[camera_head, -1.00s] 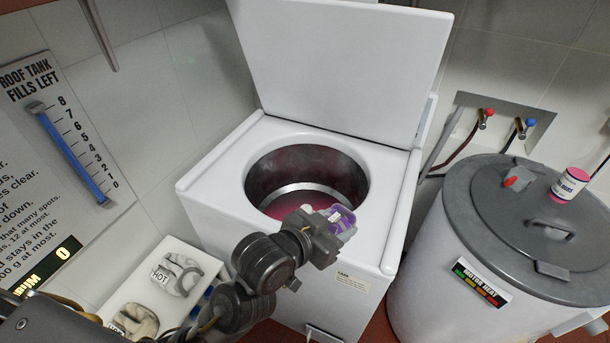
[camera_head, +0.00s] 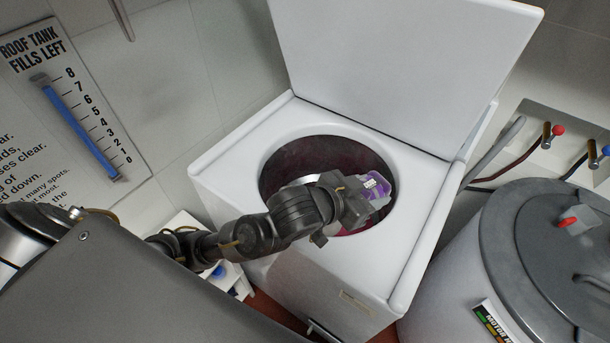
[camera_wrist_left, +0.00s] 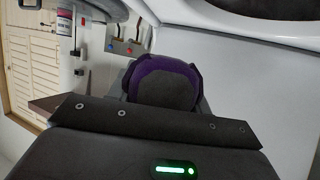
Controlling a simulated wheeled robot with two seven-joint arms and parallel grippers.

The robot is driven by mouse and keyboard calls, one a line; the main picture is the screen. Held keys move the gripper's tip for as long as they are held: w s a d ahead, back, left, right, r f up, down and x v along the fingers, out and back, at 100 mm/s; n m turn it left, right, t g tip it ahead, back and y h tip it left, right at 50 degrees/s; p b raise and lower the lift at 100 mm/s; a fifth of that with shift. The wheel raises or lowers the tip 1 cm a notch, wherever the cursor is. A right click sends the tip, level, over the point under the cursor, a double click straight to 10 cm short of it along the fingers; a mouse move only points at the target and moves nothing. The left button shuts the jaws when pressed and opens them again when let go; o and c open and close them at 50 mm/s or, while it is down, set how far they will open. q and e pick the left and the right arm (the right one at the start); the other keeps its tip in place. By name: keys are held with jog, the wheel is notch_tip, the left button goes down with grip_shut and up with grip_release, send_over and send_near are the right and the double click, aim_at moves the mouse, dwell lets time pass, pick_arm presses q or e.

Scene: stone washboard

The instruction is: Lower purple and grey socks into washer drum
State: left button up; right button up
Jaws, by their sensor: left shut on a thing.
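The purple and grey socks (camera_head: 377,192) are a small bundle in the jaws of my left gripper (camera_head: 362,200). In the head view the bundle shows over the washer's round drum opening (camera_head: 300,160), near its right side; how deep it hangs I cannot tell. In the left wrist view the socks (camera_wrist_left: 163,84) show as a purple band around a dark grey patch, held at the gripper's front. The washer (camera_head: 240,165) is white, with its lid (camera_head: 400,70) raised at the back. The arm hides part of the opening. My right gripper is not in view.
A grey-lidded drum (camera_head: 530,240) stands close to the washer's right. Red and blue taps (camera_head: 553,132) with hoses are on the wall behind. A wall panel with a blue gauge (camera_head: 80,130) is at the left. The raised lid blocks the back.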

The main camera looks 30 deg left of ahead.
aim_at(377, 178)
pick_arm(q)
jog(key=shift+m+g+h, duration=0.5)
jog(key=shift+m, duration=0.2)
jog(key=w+p, duration=0.2)
jog(key=w, duration=0.2)
jog(key=shift+d, duration=0.2)
jog(key=s+a+f+m+g+h+p, duration=0.1)
jog(key=a+f+m+g+h+p, duration=0.1)
jog(key=a, duration=0.6)
jog(key=a+f+m+g+h+p, duration=0.3)
jog(key=a+f+m+g, duration=0.1)
jog(key=a+f+m, duration=0.1)
jog(key=a+f, duration=0.1)
jog(key=a, duration=0.1)
jog(key=shift+s+a+g+p, duration=0.3)
jog(key=shift+s+a+g, duration=0.05)
jog(key=shift+a+g, duration=0.05)
jog(key=shift+f, duration=0.1)
